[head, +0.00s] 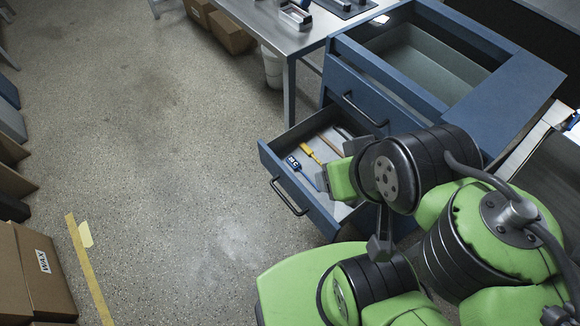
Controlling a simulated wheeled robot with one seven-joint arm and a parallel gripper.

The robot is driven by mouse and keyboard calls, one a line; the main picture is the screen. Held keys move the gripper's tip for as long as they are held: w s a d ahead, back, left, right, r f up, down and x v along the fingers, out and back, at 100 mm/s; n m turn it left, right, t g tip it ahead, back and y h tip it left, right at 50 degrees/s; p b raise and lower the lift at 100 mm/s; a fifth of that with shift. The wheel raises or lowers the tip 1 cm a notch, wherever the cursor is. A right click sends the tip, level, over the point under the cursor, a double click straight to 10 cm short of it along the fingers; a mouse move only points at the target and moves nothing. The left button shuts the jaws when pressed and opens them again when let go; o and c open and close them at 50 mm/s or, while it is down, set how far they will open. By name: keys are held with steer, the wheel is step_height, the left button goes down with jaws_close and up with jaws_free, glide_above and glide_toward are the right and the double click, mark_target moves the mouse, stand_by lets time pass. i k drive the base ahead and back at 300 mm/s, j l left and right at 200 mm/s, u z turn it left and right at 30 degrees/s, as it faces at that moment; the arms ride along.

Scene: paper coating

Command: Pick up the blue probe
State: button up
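The blue probe (294,164) lies in the open lower drawer (268,158), near its front left side. It has a blue body with a small white display and a thin shaft pointing towards the lower right. My gripper (324,178) is over the drawer, just right of the probe in the picture. The probe's body is in clear view, and I see no contact with it. The wrist and green hand cover much of the gripper, so its opening cannot be judged.
A yellow-handled tool (309,152) lies beside the probe, with other slim tools behind it. The blue cabinet (350,84) has an open top compartment. A metal table (262,22) stands behind. Boxes (38,265) line the left; the floor between is clear.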

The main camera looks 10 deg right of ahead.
mark_target(292, 162)
steer(key=i+j+z, duration=0.25)
steer(key=j, duration=0.5)
steer(key=j+z, duration=0.25)
steer(key=j, duration=0.45)
steer(key=i+j+z, duration=0.55)
steer(key=i+j, duration=0.15)
steer(key=i, duration=0.1)
